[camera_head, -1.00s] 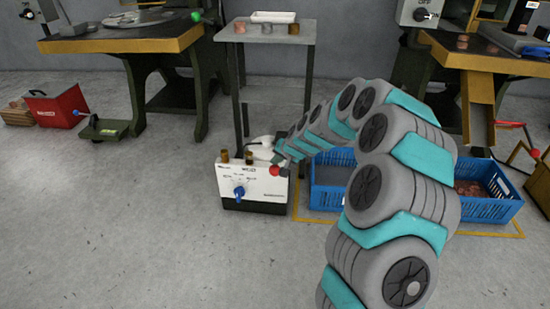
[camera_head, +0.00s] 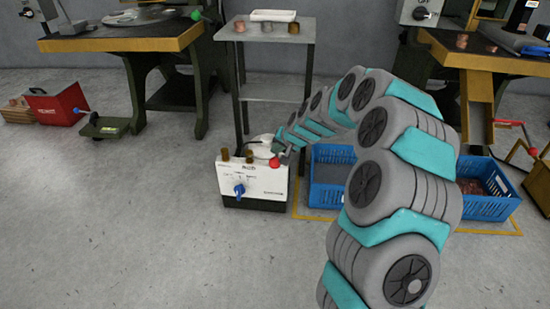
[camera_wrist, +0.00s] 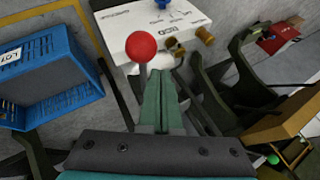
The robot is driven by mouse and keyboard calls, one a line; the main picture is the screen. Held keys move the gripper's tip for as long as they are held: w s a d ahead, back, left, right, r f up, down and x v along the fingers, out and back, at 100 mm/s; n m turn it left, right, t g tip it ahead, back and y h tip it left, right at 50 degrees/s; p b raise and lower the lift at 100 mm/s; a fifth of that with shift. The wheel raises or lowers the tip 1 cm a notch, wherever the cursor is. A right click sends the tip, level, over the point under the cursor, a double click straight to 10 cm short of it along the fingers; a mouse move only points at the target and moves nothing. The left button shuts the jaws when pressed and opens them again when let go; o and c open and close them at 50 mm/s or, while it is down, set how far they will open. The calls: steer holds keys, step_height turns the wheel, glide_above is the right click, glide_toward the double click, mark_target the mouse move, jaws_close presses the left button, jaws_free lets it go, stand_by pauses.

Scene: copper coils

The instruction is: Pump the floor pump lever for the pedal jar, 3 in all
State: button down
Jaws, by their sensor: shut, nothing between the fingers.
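A white box unit (camera_head: 258,183) with a black base stands on the floor. A lever with a red ball knob (camera_head: 274,162) is at its right side. In the wrist view the red knob (camera_wrist: 141,46) sits on a thin grey shaft just left of my fingertips. My gripper (camera_wrist: 160,76) is shut and empty, its green fingers close beside the shaft; I cannot tell whether they touch it. In the head view my gripper (camera_head: 281,149) is small and partly hidden near the knob. No label clearly names the pedal jar.
A blue crate (camera_head: 333,194) stands right of the unit, partly behind my arm. A tall grey stand (camera_head: 268,35) is behind it. A green floor pedal (camera_head: 105,128) and a red box (camera_head: 58,106) are at the left. The floor in front is clear.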

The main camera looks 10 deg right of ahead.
steer(key=shift+w+d+r+p, duration=0.15)
steer(key=shift+r+p, duration=0.4)
steer(key=shift+r, duration=0.7)
steer(key=shift+w+a+r+p, duration=0.15)
steer(key=shift+r+p, duration=0.35)
steer(key=shift+r, duration=0.75)
steer(key=shift+d, duration=0.1)
